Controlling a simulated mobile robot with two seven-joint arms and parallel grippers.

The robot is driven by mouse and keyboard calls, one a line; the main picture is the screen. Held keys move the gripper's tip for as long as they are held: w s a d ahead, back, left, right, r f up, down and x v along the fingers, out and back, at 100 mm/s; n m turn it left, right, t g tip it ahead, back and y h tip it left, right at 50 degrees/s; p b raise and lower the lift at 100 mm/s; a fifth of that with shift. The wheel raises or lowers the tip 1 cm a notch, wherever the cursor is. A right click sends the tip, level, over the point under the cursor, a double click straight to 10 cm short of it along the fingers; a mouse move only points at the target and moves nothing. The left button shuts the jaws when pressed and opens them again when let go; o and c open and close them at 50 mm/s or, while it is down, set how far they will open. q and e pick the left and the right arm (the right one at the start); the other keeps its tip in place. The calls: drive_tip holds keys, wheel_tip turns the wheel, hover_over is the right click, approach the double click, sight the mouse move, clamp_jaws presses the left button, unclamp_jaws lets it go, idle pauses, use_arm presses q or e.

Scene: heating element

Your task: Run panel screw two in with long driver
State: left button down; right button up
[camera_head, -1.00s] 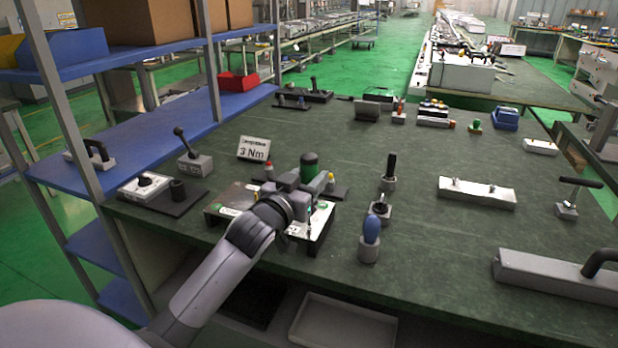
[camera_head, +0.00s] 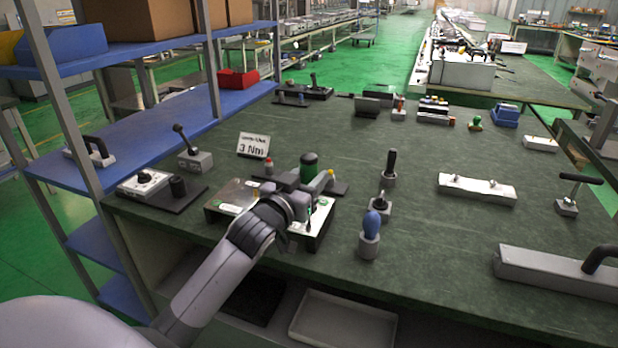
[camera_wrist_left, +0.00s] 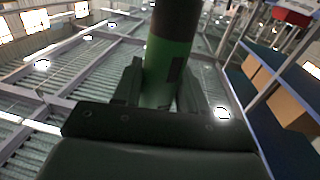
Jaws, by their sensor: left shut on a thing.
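My left gripper (camera_head: 309,187) reaches over the panel unit at the near edge of the bench. It is shut on the upright long driver (camera_head: 309,166), whose thick green handle stands above the fingers. In the left wrist view the green handle (camera_wrist_left: 168,72) shows between both fingers, with a dark upper end. The panel (camera_head: 321,214) is a flat, bright metal plate with green marks, partly covered by my wrist. The driver's tip and the second panel screw are hidden or too small to tell. My right gripper is not in view.
A 3 Nm placard (camera_head: 254,146) stands behind the panel. A blue-handled tool (camera_head: 371,223) and a black-handled tool (camera_head: 389,165) stand in holders to the right. A grey block with a dial (camera_head: 144,183) is at left, near the shelf post.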

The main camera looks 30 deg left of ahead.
sight(305, 162)
use_arm(q)
drive_tip(key=shift+f, duration=0.35)
idle(0.8)
wheel_tip(305, 162, up, 3)
drive_tip(key=p, duration=0.3)
drive_tip(key=shift+r, duration=1.2)
